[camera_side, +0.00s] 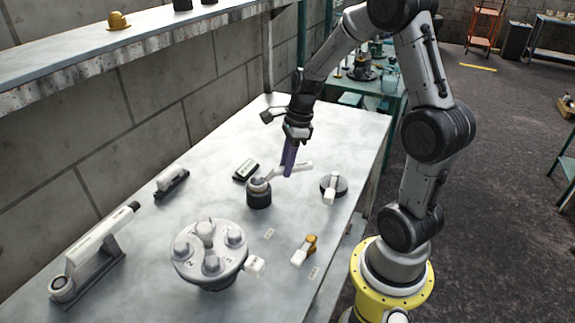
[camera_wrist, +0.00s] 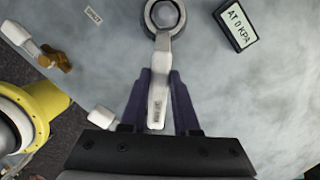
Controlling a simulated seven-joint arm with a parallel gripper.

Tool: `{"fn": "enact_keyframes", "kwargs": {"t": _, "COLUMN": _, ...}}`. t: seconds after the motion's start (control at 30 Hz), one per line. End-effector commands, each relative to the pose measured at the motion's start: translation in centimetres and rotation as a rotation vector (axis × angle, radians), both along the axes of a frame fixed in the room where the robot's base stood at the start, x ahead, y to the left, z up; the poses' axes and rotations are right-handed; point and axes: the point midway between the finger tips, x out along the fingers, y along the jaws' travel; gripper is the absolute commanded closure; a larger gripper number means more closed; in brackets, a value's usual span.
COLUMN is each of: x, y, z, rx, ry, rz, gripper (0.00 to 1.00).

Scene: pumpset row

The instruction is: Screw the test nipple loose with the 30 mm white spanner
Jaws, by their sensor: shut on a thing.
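The white spanner (camera_side: 303,167) is held by its handle in the purple fingers of my gripper (camera_side: 288,172). In the wrist view the spanner (camera_wrist: 158,105) lies between the two fingers of my gripper (camera_wrist: 160,76), handle end toward the palm. Its head is at the test nipple (camera_wrist: 164,14), a round grey fitting at the top edge, and appears to be around it. In the side view the nipple (camera_side: 259,185) tops a short dark round stand (camera_side: 259,200). How deep the head sits on it I cannot tell.
A small display (camera_wrist: 238,22) beside the nipple reads "AT 0 KPA"; it also shows in the side view (camera_side: 245,170). A round grey flange with several bolts (camera_side: 209,256), a large white wrench on a holder (camera_side: 95,255) and other tool holders (camera_side: 334,186) stand around on the bench.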

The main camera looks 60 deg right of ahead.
Motion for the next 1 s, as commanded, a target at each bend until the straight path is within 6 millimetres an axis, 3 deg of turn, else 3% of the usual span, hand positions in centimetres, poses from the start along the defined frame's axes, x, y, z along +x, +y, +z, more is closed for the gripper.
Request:
{"fn": "enact_keyframes", "kwargs": {"t": 0.27, "x": 1.0, "y": -0.1, "z": -0.3, "rx": 0.01, "ry": 0.001, "rz": 0.111, "gripper": 1.0}}
{"fn": "enact_keyframes", "kwargs": {"t": 0.7, "x": 3.2, "y": -1.3, "z": -0.5, "rx": 0.012, "ry": 0.002, "rz": 0.448, "gripper": 1.0}}
{"fn": "enact_keyframes", "kwargs": {"t": 1.0, "x": 3.4, "y": -1.5, "z": -0.5, "rx": 0.013, "ry": 0.003, "rz": 0.497, "gripper": 1.0}}
